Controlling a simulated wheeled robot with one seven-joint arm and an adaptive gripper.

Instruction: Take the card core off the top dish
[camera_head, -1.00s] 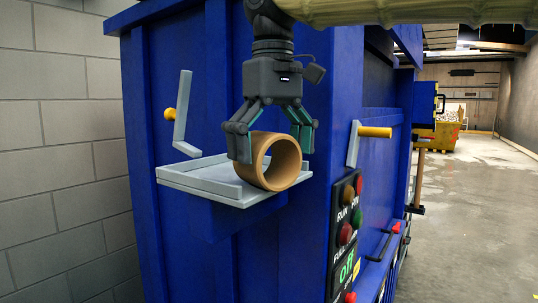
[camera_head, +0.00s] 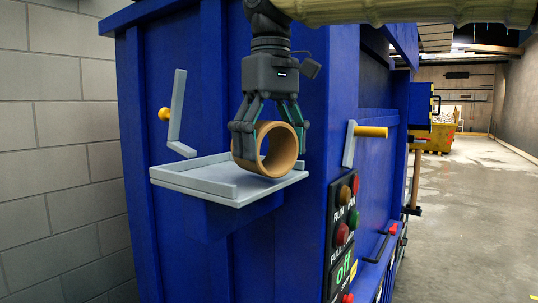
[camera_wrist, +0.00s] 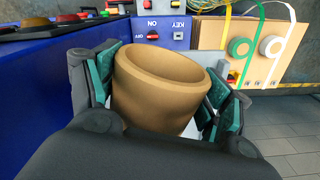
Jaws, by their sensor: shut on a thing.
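The card core (camera_head: 266,149) is a short, wide brown tube lying on its side over the grey top dish (camera_head: 200,182), near the dish's right end. It looks to be resting on or just above the dish; I cannot tell which. My gripper (camera_head: 270,128) comes down from above, its fingers shut on the core from both sides. In the wrist view the core (camera_wrist: 158,88) fills the space between the teal finger pads. The core hides part of the dish's right end.
The dish juts from a large blue machine (camera_head: 160,110). A button panel (camera_head: 345,220) sits below right. Open floor (camera_head: 470,220) lies further right.

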